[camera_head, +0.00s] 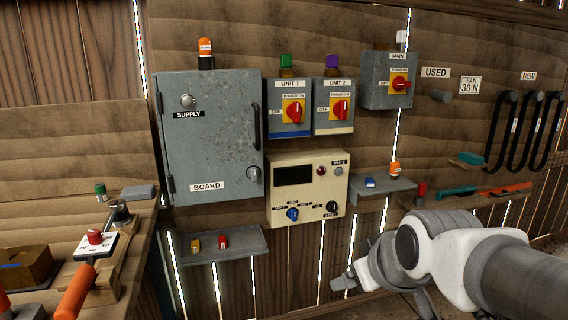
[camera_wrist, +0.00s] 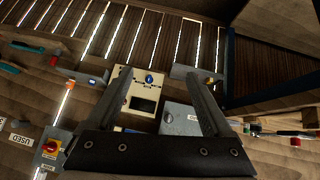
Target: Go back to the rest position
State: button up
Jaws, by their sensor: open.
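My gripper (camera_wrist: 158,74) is open and empty in the wrist view, its two fingers apart. In the head view my arm reaches in from the lower right, and my gripper (camera_head: 375,288) is low in front of the plank wall, below the small right shelf. It is clear of the panels there, though part of the hand is hidden behind my arm. Between the fingers in the wrist view shows the cream control box (camera_wrist: 146,92), upside down and some way off. That box also shows in the head view (camera_head: 308,205).
A grey supply cabinet (camera_head: 212,145) hangs shut at left, with switch boxes UNIT 1 (camera_head: 289,112), UNIT 2 (camera_head: 333,112) and MAIN (camera_head: 387,85) beside it. Shelves (camera_head: 226,252) and (camera_head: 383,192) jut out. A workbench (camera_head: 135,275) stands left. Black belts (camera_head: 500,130) hang right.

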jog(key=s+d+m+g+h+p, duration=0.1)
jog(key=s+d+m+g+p, duration=0.2)
jog(key=s, duration=0.9)
notch_tip(320, 180, up, 18)
jog(key=a+m+p, duration=0.1)
jog(key=p, duration=1.6)
jog(key=shift+w+a+r, duration=0.15)
jog(key=shift+w+r, duration=0.05)
jog(key=shift+w, duration=0.1)
